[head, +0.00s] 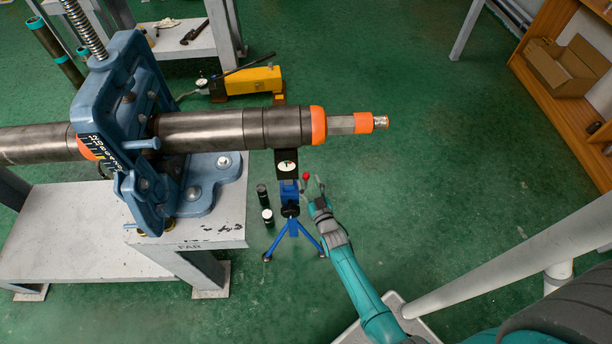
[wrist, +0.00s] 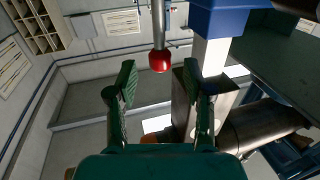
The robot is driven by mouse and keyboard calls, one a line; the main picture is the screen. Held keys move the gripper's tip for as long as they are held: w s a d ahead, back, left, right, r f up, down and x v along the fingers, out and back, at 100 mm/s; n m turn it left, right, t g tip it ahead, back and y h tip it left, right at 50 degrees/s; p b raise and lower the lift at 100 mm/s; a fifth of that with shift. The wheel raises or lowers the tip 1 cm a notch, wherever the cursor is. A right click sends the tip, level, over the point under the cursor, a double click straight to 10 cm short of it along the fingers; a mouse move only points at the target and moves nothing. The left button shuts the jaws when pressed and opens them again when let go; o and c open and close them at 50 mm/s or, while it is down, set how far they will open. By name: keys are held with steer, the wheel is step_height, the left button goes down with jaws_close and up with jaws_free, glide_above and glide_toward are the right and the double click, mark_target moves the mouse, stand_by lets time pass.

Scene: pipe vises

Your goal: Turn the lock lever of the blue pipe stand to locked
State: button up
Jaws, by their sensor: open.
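The blue pipe stand (head: 289,190) stands on its tripod legs under the orange-collared end of the pipe. Near its top is a black block with a small white dial (head: 287,167). Its lock lever ends in a red knob (head: 306,176), just right of the stand. In the wrist view the lever's metal rod (wrist: 158,25) and red knob (wrist: 159,61) show beside the blue part of the stand (wrist: 217,18). My gripper (head: 315,190) is open at the knob. In the wrist view the knob appears between and slightly beyond the fingertips (wrist: 158,82); no contact shows.
The steel pipe (head: 200,131) runs through a blue vise (head: 120,110) on a grey bench (head: 80,215). A yellow pump (head: 250,80) lies behind.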

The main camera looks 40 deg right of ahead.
mark_target(307, 179)
steer(key=shift+x, duration=1.9)
jaws_close()
